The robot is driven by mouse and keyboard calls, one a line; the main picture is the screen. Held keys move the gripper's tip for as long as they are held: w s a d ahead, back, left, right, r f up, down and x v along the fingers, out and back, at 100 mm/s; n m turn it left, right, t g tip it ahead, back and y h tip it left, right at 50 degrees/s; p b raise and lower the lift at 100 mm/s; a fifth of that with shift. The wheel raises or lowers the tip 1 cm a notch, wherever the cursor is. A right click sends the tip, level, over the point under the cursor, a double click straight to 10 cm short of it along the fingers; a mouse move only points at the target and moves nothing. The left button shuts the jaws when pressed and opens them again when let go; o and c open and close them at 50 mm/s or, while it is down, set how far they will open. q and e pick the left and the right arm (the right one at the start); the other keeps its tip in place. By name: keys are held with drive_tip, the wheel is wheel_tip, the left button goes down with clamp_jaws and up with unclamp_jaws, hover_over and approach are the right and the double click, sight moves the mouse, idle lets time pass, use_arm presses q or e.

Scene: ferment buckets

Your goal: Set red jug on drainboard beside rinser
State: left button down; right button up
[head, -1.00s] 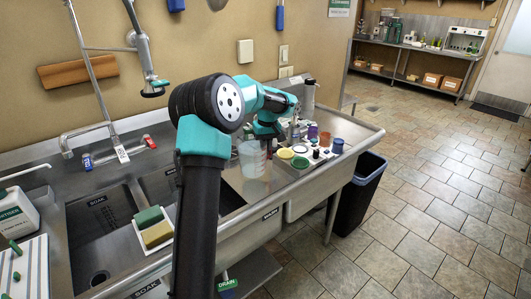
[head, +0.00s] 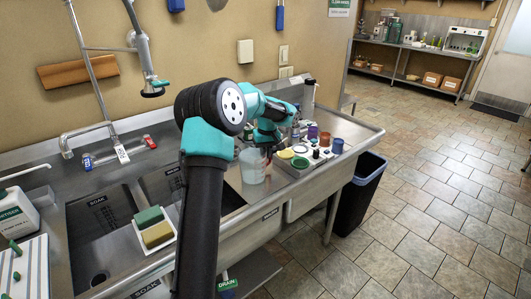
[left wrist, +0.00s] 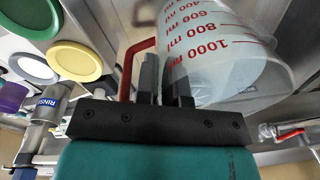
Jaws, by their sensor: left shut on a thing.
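The red jug (head: 252,166) is a clear measuring jug with red markings and a red handle. In the head view it is upright near the sink's right end, by the tray of lids. In the left wrist view the jug (left wrist: 225,65) fills the upper middle, its red handle (left wrist: 127,70) beside the fingers. My left gripper (head: 268,150) is shut on the jug, its fingertips (left wrist: 165,80) against it near the handle. I cannot tell whether its base touches the steel. The rinser (left wrist: 47,103), a grey cylinder with a partly visible label, stands lower left in the left wrist view.
Coloured lids (head: 300,163) and small cups (head: 337,146) crowd the drainboard (head: 362,135) right of the jug. A dark bin (head: 360,195) stands below the right end.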

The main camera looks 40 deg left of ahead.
use_arm(q)
drive_tip(key=c, duration=1.2)
unclamp_jaws()
drive_tip(key=shift+f, duration=0.1)
drive_tip(key=r, duration=1.2)
drive_tip(key=shift+w+d+r, duration=0.15)
drive_tip(key=shift+w+d, duration=0.05)
drive_tip(key=shift+d, duration=0.15)
